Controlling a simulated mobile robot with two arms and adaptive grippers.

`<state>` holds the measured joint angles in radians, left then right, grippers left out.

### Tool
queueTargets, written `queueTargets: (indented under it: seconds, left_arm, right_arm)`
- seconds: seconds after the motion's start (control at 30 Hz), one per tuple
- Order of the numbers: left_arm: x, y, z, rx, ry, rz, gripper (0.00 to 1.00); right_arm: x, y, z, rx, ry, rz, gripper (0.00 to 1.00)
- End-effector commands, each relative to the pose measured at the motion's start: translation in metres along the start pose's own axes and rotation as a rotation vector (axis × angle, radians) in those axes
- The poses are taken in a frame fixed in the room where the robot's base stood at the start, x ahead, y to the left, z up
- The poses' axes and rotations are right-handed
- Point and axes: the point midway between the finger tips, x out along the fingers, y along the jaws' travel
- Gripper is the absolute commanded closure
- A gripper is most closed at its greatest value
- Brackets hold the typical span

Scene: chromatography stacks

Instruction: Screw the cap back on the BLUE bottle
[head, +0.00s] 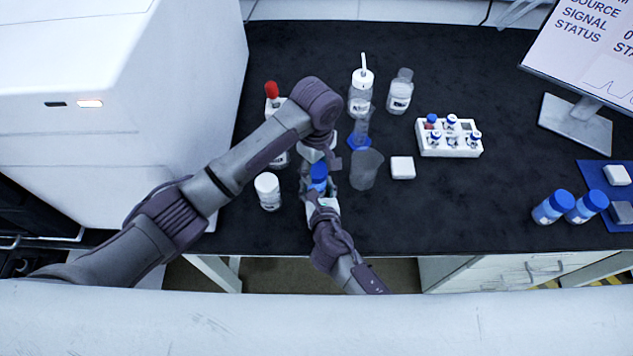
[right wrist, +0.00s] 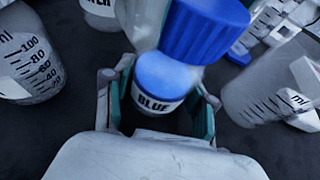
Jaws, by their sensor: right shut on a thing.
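The blue bottle (right wrist: 160,90), with a rounded blue shoulder and a label reading "BLUE", stands between the fingers of my right gripper (right wrist: 160,110), which is shut on it. A ribbed blue cap (right wrist: 205,30) is right over the bottle's top in the right wrist view; whether they touch is unclear. In the head view the cap (head: 318,170) shows between the two grippers. My left gripper (head: 319,158) points down at the cap from above, its fingertips partly hidden, so its grip is unclear. My right gripper (head: 321,198) comes from the front edge.
A beaker (head: 366,170) stands close on the right, a white-capped bottle (head: 268,192) on the left. Behind are a graduated cylinder (head: 361,130) and a red-topped bottle (head: 274,103). A vial rack (head: 435,150) and two blue-capped bottles (head: 553,208) are farther right.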

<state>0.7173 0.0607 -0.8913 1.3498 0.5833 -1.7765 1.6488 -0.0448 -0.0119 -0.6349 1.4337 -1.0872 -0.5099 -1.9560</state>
Motion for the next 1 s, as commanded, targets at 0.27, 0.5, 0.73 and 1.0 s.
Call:
queueTargets:
  seconds: [0.27, 0.5, 0.73, 1.0]
  left_arm:
    - [-0.0004, 0.0002, 0.0000, 0.008, 0.000, 0.000, 0.90]
    - [-0.0006, 0.0002, -0.0009, 0.400, 0.003, 0.000, 0.90]
    - [-0.0001, 0.0002, -0.0004, 0.939, 0.002, 0.001, 0.90]
    - [0.0001, 0.0001, -0.0003, 1.131, 0.002, 0.001, 0.90]
  right_arm:
    - [-0.0001, -0.0001, -0.0007, 0.000, 0.001, 0.000, 1.00]
    - [-0.0001, -0.0001, -0.0007, 0.000, 0.001, 0.000, 1.00]
    - [-0.0001, -0.0001, -0.0007, 0.000, 0.001, 0.000, 1.00]
    - [-0.0001, -0.0001, -0.0007, 0.000, 0.001, 0.000, 1.00]
